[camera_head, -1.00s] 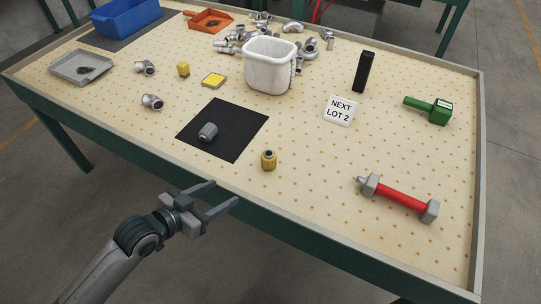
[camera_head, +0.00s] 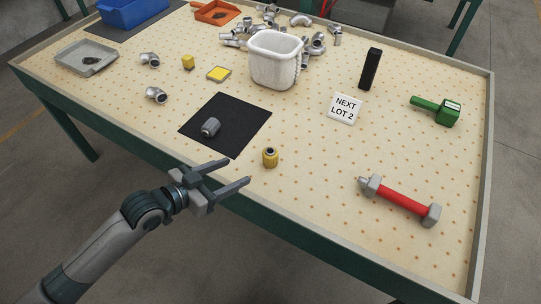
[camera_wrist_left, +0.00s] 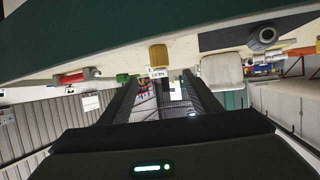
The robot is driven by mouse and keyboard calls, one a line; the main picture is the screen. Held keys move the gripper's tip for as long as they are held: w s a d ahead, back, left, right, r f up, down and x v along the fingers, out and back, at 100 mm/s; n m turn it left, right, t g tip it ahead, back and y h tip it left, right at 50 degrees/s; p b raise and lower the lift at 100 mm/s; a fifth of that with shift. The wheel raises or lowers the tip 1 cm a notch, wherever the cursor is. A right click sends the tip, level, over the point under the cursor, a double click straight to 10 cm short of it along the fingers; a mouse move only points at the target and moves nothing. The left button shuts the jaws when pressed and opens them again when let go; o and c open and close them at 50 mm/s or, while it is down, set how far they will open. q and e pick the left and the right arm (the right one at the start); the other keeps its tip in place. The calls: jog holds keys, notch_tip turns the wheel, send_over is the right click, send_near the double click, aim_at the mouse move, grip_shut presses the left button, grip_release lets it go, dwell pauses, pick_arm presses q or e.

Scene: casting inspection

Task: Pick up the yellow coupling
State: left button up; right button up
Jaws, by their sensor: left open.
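The yellow coupling (camera_head: 270,157) stands upright near the front edge of the table, just right of the black mat. It also shows in the left wrist view (camera_wrist_left: 158,56), ahead of the fingers near the top middle. My left gripper (camera_head: 239,173) is open and empty at the table's front edge, to the left of the coupling and apart from it. My right gripper is not in view.
A grey fitting (camera_head: 211,127) lies on the black mat (camera_head: 238,114). A red-handled tool (camera_head: 399,199) lies at right. The board around the coupling is clear.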

pick_arm(q)
jog(key=p, duration=0.2)
send_near(265, 159)
jog(key=x, duration=0.4)
jog(key=shift+w+a+r, duration=0.1)
jog(key=shift+r, duration=0.05)
jog(key=shift+x, duration=1.2)
jog(key=shift+w+d+f, duration=0.3)
jog(key=shift+d+f, duration=0.05)
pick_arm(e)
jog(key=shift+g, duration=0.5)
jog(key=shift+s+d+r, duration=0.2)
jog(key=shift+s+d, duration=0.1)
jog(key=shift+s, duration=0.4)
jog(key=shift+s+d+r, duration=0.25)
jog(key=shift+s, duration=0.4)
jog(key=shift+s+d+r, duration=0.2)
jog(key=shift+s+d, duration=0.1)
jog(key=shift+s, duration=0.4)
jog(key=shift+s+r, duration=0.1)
pick_arm(q)
jog(key=shift+w+d+f+p, duration=0.15)
jog(key=shift+w+d+p, duration=0.3)
jog(key=shift+d+p, duration=0.05)
jog(key=shift+p+x, duration=0.5)
jog(key=shift+x, duration=1.4)
jog(key=shift+f, duration=0.1)
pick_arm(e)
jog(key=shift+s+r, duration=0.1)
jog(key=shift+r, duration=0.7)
